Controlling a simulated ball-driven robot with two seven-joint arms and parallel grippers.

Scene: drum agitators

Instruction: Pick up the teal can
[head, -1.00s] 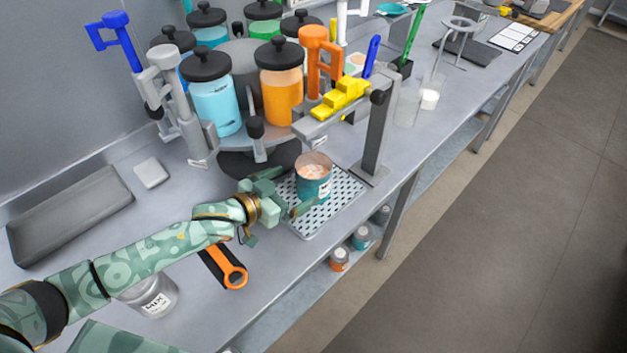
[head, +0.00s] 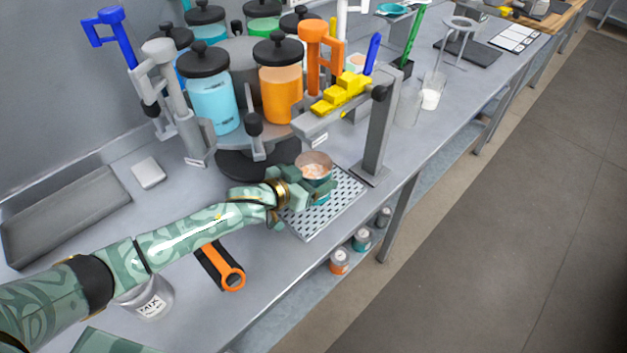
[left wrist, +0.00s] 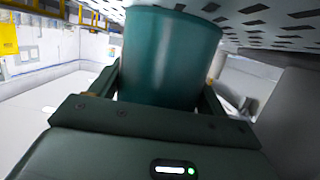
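The teal can (head: 318,180), open at the top with a pinkish filling, stands upright on the perforated tray (head: 343,205). My left gripper (head: 308,184) is at the can, with one finger on each side of it. In the left wrist view the teal can (left wrist: 170,58) fills the space between the spread fingers. Whether the fingers touch its wall is hard to tell. The fingers and hand hide part of the can in the head view. My right gripper is not in view.
A grey post (head: 378,135) with a yellow-topped arm (head: 340,97) stands close behind the tray. A carousel of jars, including a blue jar (head: 208,98) and an orange jar (head: 280,90), is behind the gripper. An orange-and-black tool (head: 222,267) lies in front.

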